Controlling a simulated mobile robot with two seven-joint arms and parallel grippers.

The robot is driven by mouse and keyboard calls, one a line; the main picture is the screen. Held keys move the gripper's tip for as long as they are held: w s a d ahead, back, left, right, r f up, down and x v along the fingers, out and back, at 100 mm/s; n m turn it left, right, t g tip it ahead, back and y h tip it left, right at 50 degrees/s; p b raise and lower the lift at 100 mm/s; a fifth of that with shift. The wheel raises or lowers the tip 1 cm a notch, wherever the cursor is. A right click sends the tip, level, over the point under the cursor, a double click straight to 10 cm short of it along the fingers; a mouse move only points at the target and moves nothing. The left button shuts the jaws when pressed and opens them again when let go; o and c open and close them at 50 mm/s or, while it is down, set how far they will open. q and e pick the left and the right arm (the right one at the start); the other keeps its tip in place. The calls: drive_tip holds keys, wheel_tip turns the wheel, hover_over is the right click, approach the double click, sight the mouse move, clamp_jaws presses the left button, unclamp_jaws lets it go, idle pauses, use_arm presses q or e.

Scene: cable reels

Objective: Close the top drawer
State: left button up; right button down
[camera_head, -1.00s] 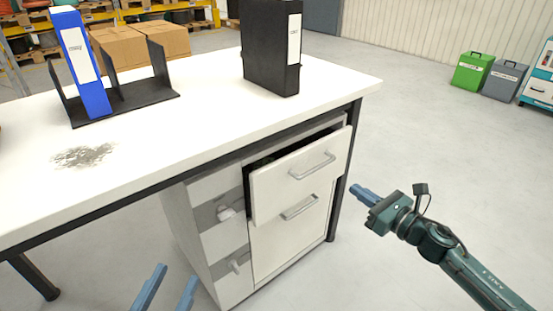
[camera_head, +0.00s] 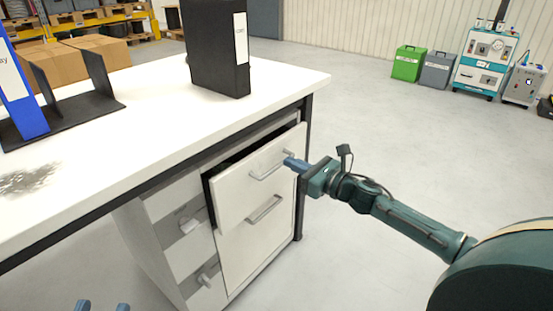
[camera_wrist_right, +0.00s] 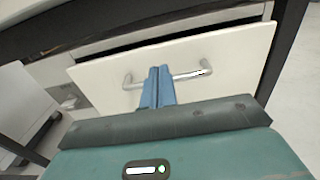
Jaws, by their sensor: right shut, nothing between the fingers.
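The top drawer (camera_head: 240,190) of the white cabinet under the desk stands partly open, with a dark gap above and at its left edge. It has a grey bar handle (camera_head: 270,166). In the right wrist view the drawer front (camera_wrist_right: 225,55) fills the middle, with its handle (camera_wrist_right: 190,75) across it. My right gripper (camera_head: 288,163) is shut and empty, its fingertips (camera_wrist_right: 158,72) at the handle in front of the drawer; I cannot tell whether they touch it. My left gripper (camera_head: 102,305) shows only its two fingertips, spread apart, at the bottom edge.
The lower drawer (camera_head: 255,250) is shut. The white desk top (camera_head: 150,130) overhangs the drawers and carries a black binder (camera_head: 215,50) and a blue binder (camera_head: 20,95) in a black rack. A dark desk leg (camera_head: 303,170) stands right of the drawers.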

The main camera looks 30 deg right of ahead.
sight(267, 152)
drive_tip(key=x, duration=0.4)
drive_tip(key=shift+b, duration=0.35)
drive_tip(key=shift+w+a, duration=0.15)
drive_tip(key=shift+w, duration=0.15)
use_arm(q)
drive_tip(key=shift+w+d+r+m+h, duration=0.1)
drive_tip(key=shift+r+m+h, duration=0.2)
drive_tip(key=shift+r, duration=0.15)
use_arm(e)
drive_tip(key=shift+w+a, duration=0.25)
drive_tip(key=shift+w, duration=0.25)
use_arm(q)
drive_tip(key=shift+w, duration=0.1)
